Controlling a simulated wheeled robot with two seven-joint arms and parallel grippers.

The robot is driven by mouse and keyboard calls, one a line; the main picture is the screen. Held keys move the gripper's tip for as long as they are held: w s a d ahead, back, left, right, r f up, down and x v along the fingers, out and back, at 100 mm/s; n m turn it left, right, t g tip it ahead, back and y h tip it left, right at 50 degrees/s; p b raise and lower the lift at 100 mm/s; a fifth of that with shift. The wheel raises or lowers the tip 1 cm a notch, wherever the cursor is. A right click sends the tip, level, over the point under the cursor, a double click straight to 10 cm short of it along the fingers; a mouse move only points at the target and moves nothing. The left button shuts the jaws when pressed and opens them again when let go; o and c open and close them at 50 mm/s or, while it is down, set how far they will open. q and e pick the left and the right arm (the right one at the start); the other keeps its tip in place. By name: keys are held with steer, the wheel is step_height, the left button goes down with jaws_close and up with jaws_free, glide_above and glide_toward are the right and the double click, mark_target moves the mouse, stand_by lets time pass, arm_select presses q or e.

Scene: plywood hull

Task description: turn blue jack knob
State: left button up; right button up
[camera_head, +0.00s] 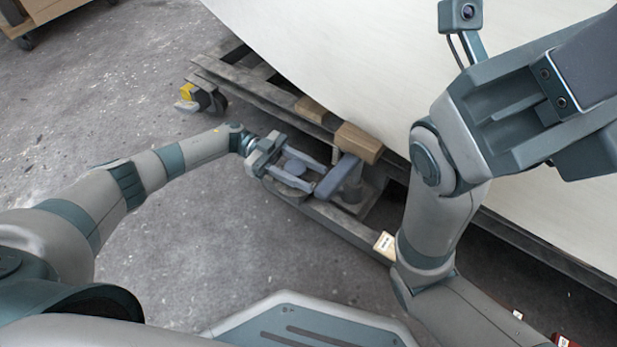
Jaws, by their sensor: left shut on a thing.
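The jack (353,188) stands on the low frame beside the pale hull, under a wooden block (358,142). A blue-grey bar (336,178) reaches from it toward my left gripper. My left gripper (316,176) comes in from the left, with its fingers pointing right at the jack. A rounded blue-grey knob (295,167) shows between the fingers, and the gripper is shut on it. The fingers partly hide the knob, so its exact contact is hard to see. My right arm fills the right side, and its gripper is out of view.
The curved pale hull (330,60) overhangs the frame from above. A dark wooden frame (240,83) runs along it, with a yellow-marked caster (188,92) at its far end. A small labelled block (385,245) lies on the near beam.

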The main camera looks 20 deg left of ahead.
arm_select(q)
steer(key=shift+s+f+m+g+b, duration=0.15)
steer(key=shift+m+g+b, duration=0.3)
steer(key=shift+g, duration=0.35)
steer(key=shift+y, duration=0.3)
steer(key=o, duration=1.1)
steer(key=shift+c, duration=0.2)
